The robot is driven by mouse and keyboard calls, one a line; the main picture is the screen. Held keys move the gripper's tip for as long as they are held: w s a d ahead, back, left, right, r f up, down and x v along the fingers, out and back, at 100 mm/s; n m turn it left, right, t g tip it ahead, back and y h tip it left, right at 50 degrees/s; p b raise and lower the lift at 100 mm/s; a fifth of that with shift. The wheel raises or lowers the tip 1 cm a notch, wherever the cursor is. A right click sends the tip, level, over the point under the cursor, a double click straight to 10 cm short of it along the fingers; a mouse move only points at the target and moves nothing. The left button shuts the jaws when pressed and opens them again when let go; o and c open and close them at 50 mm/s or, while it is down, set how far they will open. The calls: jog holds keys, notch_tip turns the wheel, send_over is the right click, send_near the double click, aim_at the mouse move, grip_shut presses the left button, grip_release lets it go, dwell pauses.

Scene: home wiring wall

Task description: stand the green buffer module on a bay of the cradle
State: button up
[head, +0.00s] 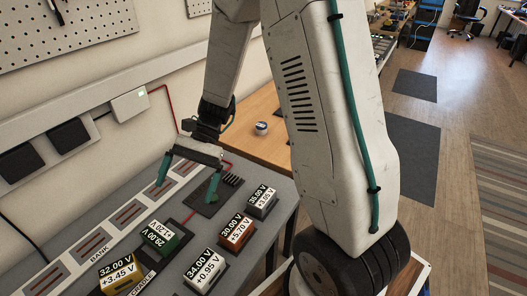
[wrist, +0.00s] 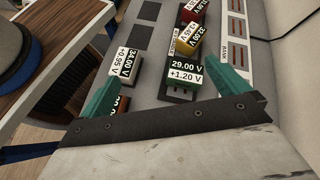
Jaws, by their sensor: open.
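The green buffer module (head: 161,238), labelled 29.00 V +1.20 V, stands on the grey bench at the cradle row, beside the yellow module. In the head view its label is turned the other way from its neighbours'. In the wrist view the green module (wrist: 185,74) lies ahead, between the lines of my fingers, with dark slots by its near end. Whether it is fully seated I cannot tell. The cradle (head: 143,283) shows mainly as a dark lettered strip, partly hidden by modules. My gripper (head: 188,179) is open and empty, behind and above the green module, touching nothing visible.
A yellow module (head: 122,278) stands at the front left. White (head: 206,269), orange-brown (head: 236,232) and grey (head: 262,202) modules stand in a row on the right. The slotted bank strip (head: 88,246) runs along the wall.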

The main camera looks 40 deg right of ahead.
jog(key=s+d+r+n+t+h, duration=0.3)
jog(key=s+d+r+n+h, duration=0.1)
jog(key=s+r, duration=0.3)
jog(key=s+d+r+n+t+h, duration=0.3)
jog(key=s+d+r+n+h, duration=0.2)
jog(key=s+r, duration=0.3)
jog(key=s+h, duration=0.1)
jog(key=s, duration=0.1)
jog(key=shift+s+r+t, duration=0.2)
jog(key=shift+s+t, duration=0.1)
jog(key=shift+s, duration=0.05)
